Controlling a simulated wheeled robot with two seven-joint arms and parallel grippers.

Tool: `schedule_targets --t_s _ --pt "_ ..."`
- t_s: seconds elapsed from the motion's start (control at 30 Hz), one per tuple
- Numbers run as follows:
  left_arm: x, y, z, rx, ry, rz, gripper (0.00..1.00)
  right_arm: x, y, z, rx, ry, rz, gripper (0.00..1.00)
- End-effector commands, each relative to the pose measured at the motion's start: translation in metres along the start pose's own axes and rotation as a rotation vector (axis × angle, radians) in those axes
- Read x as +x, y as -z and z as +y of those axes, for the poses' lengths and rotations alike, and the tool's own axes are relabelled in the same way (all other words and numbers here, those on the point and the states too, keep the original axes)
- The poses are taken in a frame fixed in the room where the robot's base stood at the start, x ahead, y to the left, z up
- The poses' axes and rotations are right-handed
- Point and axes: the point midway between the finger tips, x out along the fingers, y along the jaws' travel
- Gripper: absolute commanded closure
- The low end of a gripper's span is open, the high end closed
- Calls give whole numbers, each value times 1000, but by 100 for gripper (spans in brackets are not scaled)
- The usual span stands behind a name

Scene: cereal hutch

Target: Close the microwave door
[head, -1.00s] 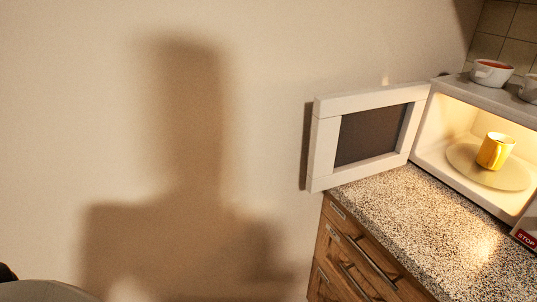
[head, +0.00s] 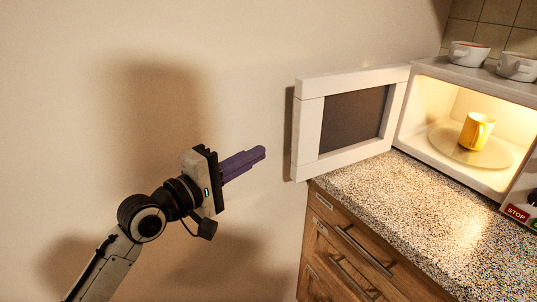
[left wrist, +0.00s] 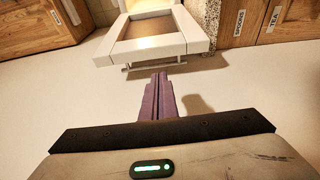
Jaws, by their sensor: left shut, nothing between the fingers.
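The white microwave door (head: 309,140) with a dark window stands wide open, swung out to the left of the microwave (head: 437,70). Inside the lit microwave a yellow mug (head: 476,131) stands upright on the round turntable (head: 447,150). My left gripper (head: 262,153), with purple fingers, is shut and empty. It is to the left of the door, apart from it, and points toward it. In the left wrist view the fingertips (left wrist: 159,76) are just short of the door (left wrist: 195,38) and its handle bar (left wrist: 140,67). My right gripper is not in view.
The speckled counter (head: 400,205) sits on wooden drawers (head: 345,255) below the door. Two bowls (head: 468,54) (head: 517,67) stand on top of the microwave. The beige wall lies behind the door, and the space left of the counter is free.

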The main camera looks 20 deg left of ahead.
Motion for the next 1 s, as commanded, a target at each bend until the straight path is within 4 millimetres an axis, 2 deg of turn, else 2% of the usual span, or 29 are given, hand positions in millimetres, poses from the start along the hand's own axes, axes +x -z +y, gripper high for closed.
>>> schedule_targets --t_s 0.3,0.5,0.67,1.0 --pt "56 0 0 -1 1 0 100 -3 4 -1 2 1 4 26" --pt "83 0 -1 1 2 1 100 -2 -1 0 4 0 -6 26" --pt "92 -1 -1 3 2 1 100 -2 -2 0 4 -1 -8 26" --pt "93 -1 -2 3 3 1 100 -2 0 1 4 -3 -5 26"
